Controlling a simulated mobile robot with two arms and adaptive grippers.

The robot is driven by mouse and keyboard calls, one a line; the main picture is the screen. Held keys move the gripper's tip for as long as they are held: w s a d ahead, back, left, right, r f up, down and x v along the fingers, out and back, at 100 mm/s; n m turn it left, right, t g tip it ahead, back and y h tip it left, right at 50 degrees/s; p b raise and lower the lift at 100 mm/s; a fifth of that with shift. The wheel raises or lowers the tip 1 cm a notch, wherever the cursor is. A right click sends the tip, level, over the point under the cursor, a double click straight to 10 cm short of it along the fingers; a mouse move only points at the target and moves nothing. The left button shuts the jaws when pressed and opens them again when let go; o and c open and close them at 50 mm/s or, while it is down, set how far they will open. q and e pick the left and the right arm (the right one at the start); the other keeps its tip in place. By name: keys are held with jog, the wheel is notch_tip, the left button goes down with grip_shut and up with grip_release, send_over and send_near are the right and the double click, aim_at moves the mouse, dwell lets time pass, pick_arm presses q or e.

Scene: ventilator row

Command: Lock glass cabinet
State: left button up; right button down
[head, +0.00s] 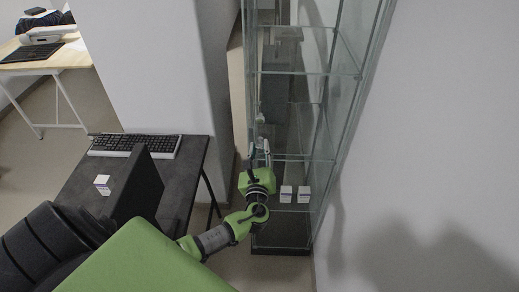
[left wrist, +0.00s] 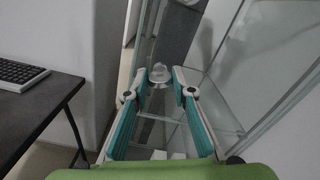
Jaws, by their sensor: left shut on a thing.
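The glass cabinet (head: 338,105) is a tall clear case with glass shelves and a dark base, standing against the white wall. It also shows in the left wrist view (left wrist: 245,65). My left gripper (head: 260,150) is at the cabinet's front left side, above the lower shelf. In the left wrist view its fingertips (left wrist: 160,76) close on a small clear round knob (left wrist: 160,70) at the glass. The fingers hide part of the knob, and I cannot tell whether the door is fully closed. My right gripper is not in view.
Two small white boxes (head: 286,194) stand on the low shelf. A dark table (head: 185,170) with a keyboard (head: 135,145), a dark upright panel (head: 138,185) and a white box (head: 102,184) is to the left. A pale wall column (head: 160,70) stands behind it.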

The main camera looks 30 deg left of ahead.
pick_arm(q)
jog(key=shift+f+n+b, duration=0.1)
jog(key=shift+n+b, duration=6.6)
jog(key=shift+n, duration=0.2)
jog(key=o, duration=1.1)
jog(key=v, duration=1.2)
